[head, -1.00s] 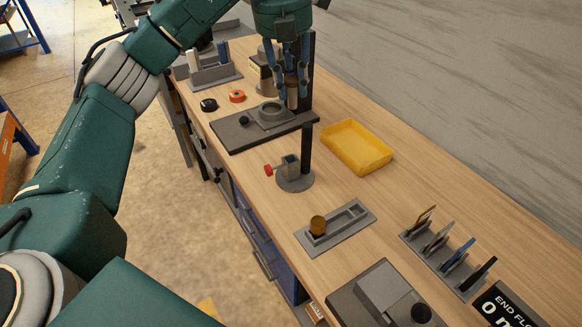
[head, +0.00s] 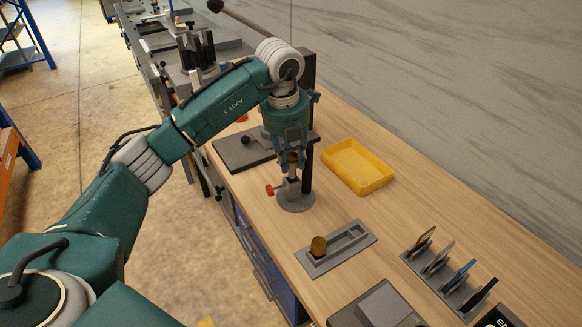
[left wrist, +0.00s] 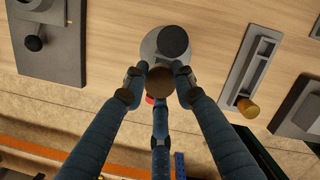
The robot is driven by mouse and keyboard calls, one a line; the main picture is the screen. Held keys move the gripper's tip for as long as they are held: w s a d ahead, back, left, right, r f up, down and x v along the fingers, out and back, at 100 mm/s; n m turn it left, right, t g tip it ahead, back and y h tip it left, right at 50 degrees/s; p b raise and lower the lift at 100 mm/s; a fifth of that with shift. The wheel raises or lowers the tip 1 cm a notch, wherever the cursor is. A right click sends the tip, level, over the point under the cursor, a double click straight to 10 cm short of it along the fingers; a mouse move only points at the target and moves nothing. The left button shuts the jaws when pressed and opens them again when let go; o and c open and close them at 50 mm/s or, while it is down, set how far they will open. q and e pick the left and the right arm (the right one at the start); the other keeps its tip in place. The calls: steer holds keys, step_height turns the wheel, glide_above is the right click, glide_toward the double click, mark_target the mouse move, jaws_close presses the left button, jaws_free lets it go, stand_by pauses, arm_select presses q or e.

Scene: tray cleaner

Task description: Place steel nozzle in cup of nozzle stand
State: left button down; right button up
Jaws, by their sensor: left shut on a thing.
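The nozzle stand (head: 297,203) has a round grey base, a dark upright post and a small grey cup (head: 291,188) with a red knob (head: 270,190). My left gripper (head: 291,166) is directly over the cup, its fingers pointing down. It is shut on the steel nozzle, whose brownish round end (left wrist: 159,82) shows between the fingers in the left wrist view. There the stand's base (left wrist: 150,49) lies behind it, and the nozzle and fingers hide the cup. I cannot tell whether the nozzle touches the cup. My right gripper is not in view.
The dark post (head: 308,160) rises close beside my left fingers. A yellow bin (head: 357,168) stands to the right. A grey tray (head: 352,246) with a brass piece (head: 318,245) and a rack of upright tools (head: 447,276) are nearer. Bare bench lies between them.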

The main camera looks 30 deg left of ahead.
mark_target(291, 177)
arm_select(q)
step_height(291, 177, down, 3)
steer(key=shift+f+p, duration=0.15)
steer(key=shift+p, duration=0.3)
steer(key=shift+f, duration=0.25)
steer(key=c, duration=1.4)
jaws_free()
steer(key=shift+f, duration=0.1)
